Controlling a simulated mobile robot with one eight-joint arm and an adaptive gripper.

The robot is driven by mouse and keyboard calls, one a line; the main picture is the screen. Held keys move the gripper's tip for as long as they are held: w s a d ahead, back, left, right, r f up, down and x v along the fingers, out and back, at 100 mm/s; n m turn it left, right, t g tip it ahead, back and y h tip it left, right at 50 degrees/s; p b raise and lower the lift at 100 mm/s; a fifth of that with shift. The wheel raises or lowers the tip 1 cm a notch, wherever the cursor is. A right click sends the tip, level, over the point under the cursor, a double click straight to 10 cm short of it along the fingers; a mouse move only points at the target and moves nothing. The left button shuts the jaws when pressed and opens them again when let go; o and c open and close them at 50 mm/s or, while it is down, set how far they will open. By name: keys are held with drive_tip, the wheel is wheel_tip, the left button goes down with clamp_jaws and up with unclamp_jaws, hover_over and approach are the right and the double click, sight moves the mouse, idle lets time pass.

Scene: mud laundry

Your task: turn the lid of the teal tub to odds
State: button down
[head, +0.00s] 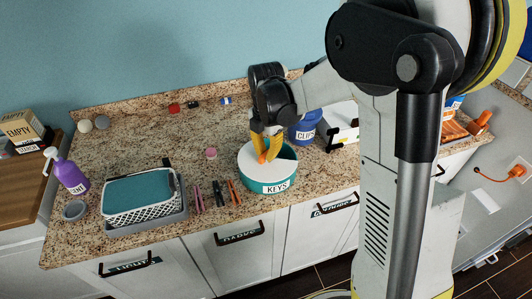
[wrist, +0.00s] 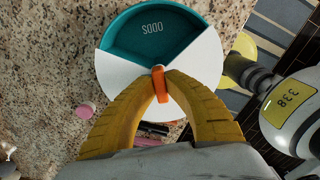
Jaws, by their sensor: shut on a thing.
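The teal tub (head: 268,184) stands near the counter's front edge, with a "KEYS" label facing front. Its round white lid (head: 250,162) has a wedge-shaped opening, at the right back in the head view. In the wrist view the opening in the lid (wrist: 200,78) shows a teal compartment (wrist: 145,44) with upside-down white lettering that looks like "ODDS". My gripper (head: 263,154) points down over the lid's centre. Its yellow fingers are shut on the upright orange knob (wrist: 160,88) in the middle of the lid. The other compartments are hidden under the lid.
A blue tub (head: 303,130) labelled "CLIPS" stands close behind and to the right. A white basket (head: 143,205), several clothespins (head: 216,192) and a pink disc (head: 211,152) lie to the left. A purple spray bottle (head: 71,176) is at far left. The counter's back middle is mostly clear.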

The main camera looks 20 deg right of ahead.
sight(266, 153)
drive_tip(key=c, duration=1.4)
unclamp_jaws()
drive_tip(key=shift+r, duration=0.1)
wheel_tip(266, 153, up, 12)
drive_tip(key=shift+f, duration=0.1)
drive_tip(key=s+f+m+t+b, duration=0.1)
drive_tip(key=s+m+t, duration=0.1)
drive_tip(key=s+m, duration=0.4)
drive_tip(key=s+m+t+b, duration=0.1)
drive_tip(key=s+m+t, duration=0.1)
drive_tip(key=s+m, duration=0.4)
drive_tip(key=s+f+m+t+b, duration=0.1)
drive_tip(key=s+m, duration=0.5)
drive_tip(key=m, duration=0.6)
drive_tip(key=shift+s+d+f+t+b, duration=0.15)
drive_tip(key=shift+f+t+b, duration=0.1)
drive_tip(key=shift+t, duration=0.3)
drive_tip(key=shift+s+d+f+t+b, duration=0.15)
drive_tip(key=shift+t+b, duration=0.1)
drive_tip(key=shift+t, duration=0.3)
